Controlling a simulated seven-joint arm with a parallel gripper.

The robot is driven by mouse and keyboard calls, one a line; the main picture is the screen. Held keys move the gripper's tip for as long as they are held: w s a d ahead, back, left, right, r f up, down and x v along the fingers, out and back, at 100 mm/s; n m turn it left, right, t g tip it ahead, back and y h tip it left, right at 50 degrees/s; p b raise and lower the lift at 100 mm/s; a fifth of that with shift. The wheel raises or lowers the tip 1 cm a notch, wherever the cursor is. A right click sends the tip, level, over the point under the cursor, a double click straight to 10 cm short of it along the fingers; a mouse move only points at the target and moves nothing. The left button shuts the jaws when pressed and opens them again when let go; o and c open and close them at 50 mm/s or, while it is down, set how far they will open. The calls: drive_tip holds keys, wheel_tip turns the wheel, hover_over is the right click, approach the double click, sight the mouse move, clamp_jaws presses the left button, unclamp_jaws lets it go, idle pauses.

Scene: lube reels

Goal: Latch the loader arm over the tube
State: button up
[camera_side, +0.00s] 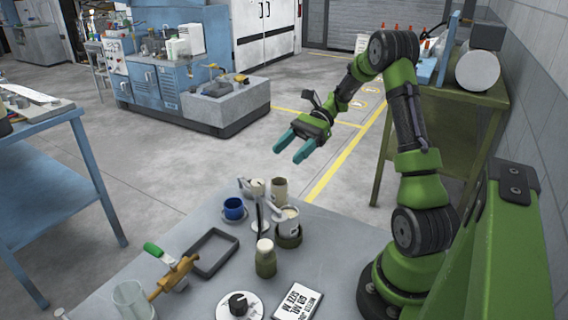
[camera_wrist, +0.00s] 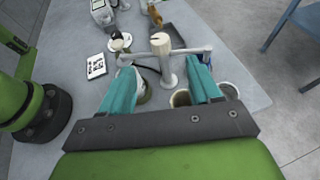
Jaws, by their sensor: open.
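My gripper (camera_side: 297,147) is open and empty, high above and behind the grey table. In the wrist view its two teal fingers (camera_wrist: 162,68) spread on either side of a pale post (camera_wrist: 166,72) with a crossbar (camera_wrist: 187,51). In the side view a pale arm-like piece (camera_side: 278,212) reaches beside a cream-topped cup (camera_side: 290,229). I cannot tell for sure which piece is the loader arm or which is the tube. The fingers partly hide the containers in the wrist view.
A black frame tray (camera_side: 211,253), clear beaker (camera_side: 131,299), black knob (camera_side: 239,304) and printed card (camera_side: 298,303) are nearer the front. The air around my gripper is clear.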

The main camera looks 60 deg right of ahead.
drive_tip(key=v, duration=0.5)
drive_tip(key=s+a+f+n+g+h, duration=0.2)
drive_tip(key=s+a+f+n+h, duration=0.1)
drive_tip(key=f+h, duration=0.1)
drive_tip(key=s+a+r+n+t+h, duration=0.3)
drive_tip(key=a+r+n, duration=0.2)
drive_tip(key=a, duration=0.5)
drive_tip(key=s+a+r+n+t+h, duration=0.2)
drive_tip(key=s+a+r+n+h, duration=0.1)
drive_tip(key=a+n, duration=0.6)
drive_tip(key=shift+s+a+r+t+h, duration=0.15)
drive_tip(key=shift+a+r+t+h, duration=0.45)
drive_tip(key=shift+r, duration=0.8)
drive_tip(key=shift+c, duration=0.4)
